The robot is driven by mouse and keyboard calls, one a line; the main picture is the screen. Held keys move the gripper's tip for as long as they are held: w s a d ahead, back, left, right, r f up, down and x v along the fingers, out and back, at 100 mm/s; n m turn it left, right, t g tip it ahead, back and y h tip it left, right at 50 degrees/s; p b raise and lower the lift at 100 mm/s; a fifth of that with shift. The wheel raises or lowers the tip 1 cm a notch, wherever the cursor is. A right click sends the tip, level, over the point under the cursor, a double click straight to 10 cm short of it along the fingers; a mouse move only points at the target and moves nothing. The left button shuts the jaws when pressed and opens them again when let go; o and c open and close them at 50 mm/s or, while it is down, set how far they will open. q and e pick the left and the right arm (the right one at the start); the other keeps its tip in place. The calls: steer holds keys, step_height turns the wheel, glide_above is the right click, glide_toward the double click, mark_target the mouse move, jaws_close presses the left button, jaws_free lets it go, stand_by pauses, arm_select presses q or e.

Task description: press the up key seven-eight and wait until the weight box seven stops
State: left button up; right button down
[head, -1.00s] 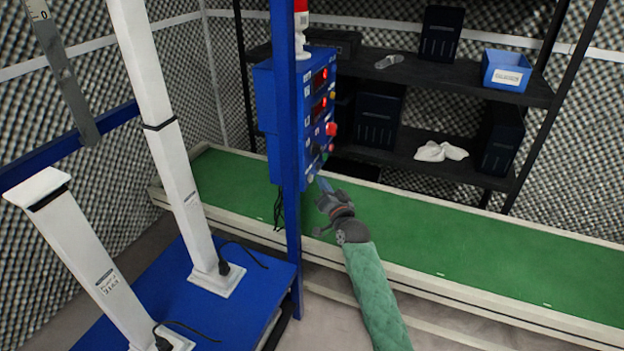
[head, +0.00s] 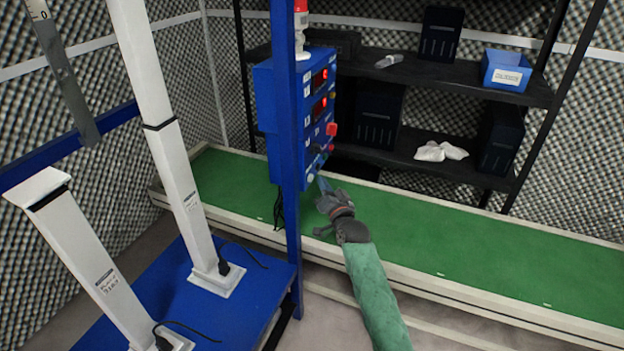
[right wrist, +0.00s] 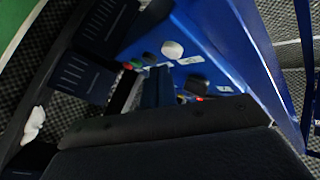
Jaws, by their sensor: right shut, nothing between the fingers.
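The blue control box (head: 296,118) hangs on a blue post, with lit red displays, a red button (head: 331,129) and small keys down its face. My right gripper (head: 322,183) is shut and empty, its fingertips at the lower end of this panel. In the right wrist view, the blue fingers (right wrist: 157,86) point at the panel, near a white round button (right wrist: 172,50) and a dark key (right wrist: 197,86). I cannot tell whether they touch a key. The key labels are too small to read, and I cannot pick out weight box seven. My left gripper is out of view.
A green conveyor belt (head: 470,235) runs behind and right of my right arm. White columns (head: 172,165) stand on a blue platform (head: 245,290) at left. A dark shelf (head: 460,75) at the back holds black boxes, a blue bin (head: 506,70) and a white cloth (head: 440,151).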

steer(key=shift+a, duration=0.1)
stand_by(0.4)
steer(key=shift+w+a, duration=0.15)
steer(key=shift+a, duration=0.2)
